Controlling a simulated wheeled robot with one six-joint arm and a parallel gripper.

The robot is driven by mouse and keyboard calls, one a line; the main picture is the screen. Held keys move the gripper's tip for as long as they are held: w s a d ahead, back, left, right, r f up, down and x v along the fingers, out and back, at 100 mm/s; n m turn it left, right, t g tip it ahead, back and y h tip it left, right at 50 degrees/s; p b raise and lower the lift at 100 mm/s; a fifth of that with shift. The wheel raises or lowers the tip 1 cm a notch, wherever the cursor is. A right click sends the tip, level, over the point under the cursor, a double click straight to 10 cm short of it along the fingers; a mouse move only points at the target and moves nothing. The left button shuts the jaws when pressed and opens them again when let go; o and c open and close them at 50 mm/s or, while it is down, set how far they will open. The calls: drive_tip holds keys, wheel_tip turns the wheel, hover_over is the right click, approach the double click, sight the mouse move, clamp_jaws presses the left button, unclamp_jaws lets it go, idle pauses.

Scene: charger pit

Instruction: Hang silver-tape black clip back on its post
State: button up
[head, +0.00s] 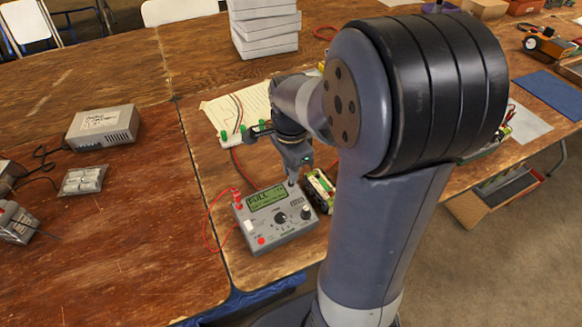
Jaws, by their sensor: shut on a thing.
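My gripper (298,166) points down just above the back right corner of the grey charger (275,228), whose display reads FULL. It is shut on a small dark thing (292,181), which looks like the black clip. The fingers mostly hide it, and I cannot make out silver tape. I cannot tell whether it touches a post at that corner. A red clip (238,195) with a red lead is at the charger's back left corner.
A battery pack (320,190) stands right of the charger, close to my gripper. White boxes (263,28) are stacked farther back. A grey power supply (103,127) stands left.

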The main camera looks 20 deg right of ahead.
idle(0.4)
drive_tip(key=o, duration=0.8)
drive_tip(key=shift+o, duration=1.3)
drive_tip(key=shift+r+p, duration=3.4)
drive_tip(key=shift+r, duration=0.35)
